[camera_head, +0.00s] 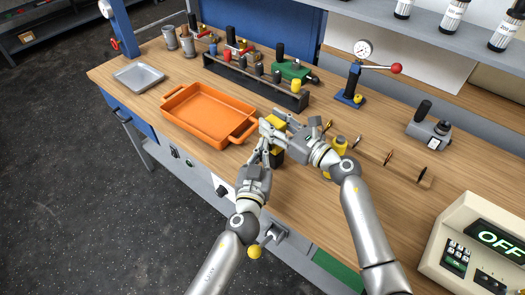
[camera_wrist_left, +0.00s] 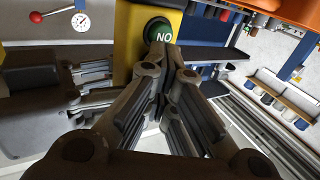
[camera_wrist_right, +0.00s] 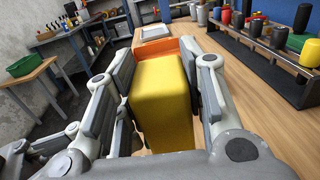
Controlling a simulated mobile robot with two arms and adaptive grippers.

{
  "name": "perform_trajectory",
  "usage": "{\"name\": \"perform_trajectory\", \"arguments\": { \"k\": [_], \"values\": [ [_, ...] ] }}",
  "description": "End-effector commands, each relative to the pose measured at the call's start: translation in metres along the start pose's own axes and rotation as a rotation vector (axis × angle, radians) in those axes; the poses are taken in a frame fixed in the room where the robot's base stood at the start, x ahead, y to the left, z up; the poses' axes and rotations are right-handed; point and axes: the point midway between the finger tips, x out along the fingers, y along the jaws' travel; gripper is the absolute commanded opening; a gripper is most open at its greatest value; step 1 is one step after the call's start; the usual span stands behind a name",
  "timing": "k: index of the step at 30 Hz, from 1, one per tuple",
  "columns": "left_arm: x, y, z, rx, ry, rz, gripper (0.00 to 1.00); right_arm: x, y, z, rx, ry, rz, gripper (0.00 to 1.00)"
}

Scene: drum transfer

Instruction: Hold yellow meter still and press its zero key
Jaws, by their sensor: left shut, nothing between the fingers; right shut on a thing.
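The yellow meter (camera_head: 278,121) is held over the front part of the wooden bench, right of the orange tray. My right gripper (camera_head: 273,129) is shut on it; in the right wrist view its yellow body (camera_wrist_right: 163,95) lies between the two fingers. In the left wrist view the meter's yellow face (camera_wrist_left: 124,40) carries a round dark green part (camera_wrist_left: 159,32) reading NO. My left gripper (camera_wrist_left: 163,48) is shut and empty, its tips in front of the lower part of that round part. I cannot tell whether they touch it. The zero key cannot be made out separately.
The orange tray (camera_head: 207,138) stands close by on the left. A dark rack (camera_head: 262,83) with several cylinders is behind. A gauge stand (camera_head: 350,95) with a red-knobbed lever stands further right. A beige device (camera_head: 475,245) reading OFF is at the right front.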

Motion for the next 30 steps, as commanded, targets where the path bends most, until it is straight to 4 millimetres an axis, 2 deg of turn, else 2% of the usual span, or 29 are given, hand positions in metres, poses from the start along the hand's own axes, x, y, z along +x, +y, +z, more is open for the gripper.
{"name": "perform_trajectory", "arguments": {
  "k": [1, 30],
  "values": [
    [0.004, -0.002, -0.006, -0.001, 0.01, -0.005, 0.0, 0.002, 0.012, -0.004, 0.011, 0.007, 0.03, 0.02],
    [0.019, -0.002, -0.003, -0.002, 0.003, -0.006, 0.0, 0.003, 0.015, -0.001, 0.02, -0.002, 0.032, 0.02]
  ]
}}
